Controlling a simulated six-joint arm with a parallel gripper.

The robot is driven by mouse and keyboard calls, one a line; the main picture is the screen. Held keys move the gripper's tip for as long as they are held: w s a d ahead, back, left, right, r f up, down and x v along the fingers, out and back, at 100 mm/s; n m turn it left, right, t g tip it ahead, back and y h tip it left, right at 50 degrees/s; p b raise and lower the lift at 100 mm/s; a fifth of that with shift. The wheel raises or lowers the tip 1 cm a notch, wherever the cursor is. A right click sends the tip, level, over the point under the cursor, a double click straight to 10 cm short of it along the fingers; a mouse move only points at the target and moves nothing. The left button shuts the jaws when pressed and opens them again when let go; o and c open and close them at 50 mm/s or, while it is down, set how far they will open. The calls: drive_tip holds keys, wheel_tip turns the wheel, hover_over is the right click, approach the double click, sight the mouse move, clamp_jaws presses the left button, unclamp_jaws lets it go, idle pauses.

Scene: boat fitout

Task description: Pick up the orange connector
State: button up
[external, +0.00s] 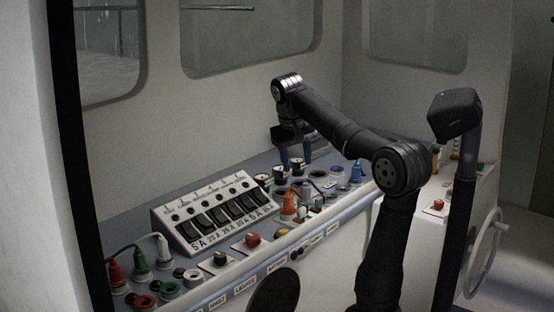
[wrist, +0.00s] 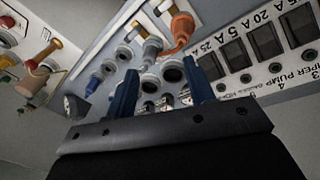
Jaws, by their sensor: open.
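The orange connector (external: 289,205) stands on the console among the sockets, right of the black switch panel. In the wrist view the orange connector (wrist: 182,27) is near the top, with an orange cable curving from it. My gripper (external: 296,164) has two blue fingers pointing down over the gauges at the back of the console, behind the orange connector. In the wrist view my gripper (wrist: 164,82) has its fingers apart with nothing held between them. The orange connector lies beyond the fingertips, clear of them.
The switch panel (external: 215,215) is left of the orange connector. A grey connector (wrist: 152,48) is close beside it in the wrist view. A blue connector (external: 356,172) stands to the right. Red, green and white connectors with cables are at the far left. A red button (external: 253,240) sits in front.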

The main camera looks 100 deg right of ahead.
drive_tip(key=w+a+r+m+h, duration=0.2)
drive_tip(key=w+a+r+m, duration=0.15)
drive_tip(key=m, duration=0.45)
approach(288, 196)
drive_tip(key=x, duration=0.6)
drive_tip(key=shift+w+d, duration=0.15)
drive_tip(key=shift+w, duration=0.1)
drive_tip(key=x, duration=0.5)
drive_tip(key=shift+s+f, duration=0.1)
drive_tip(key=shift+s, duration=0.25)
clamp_jaws()
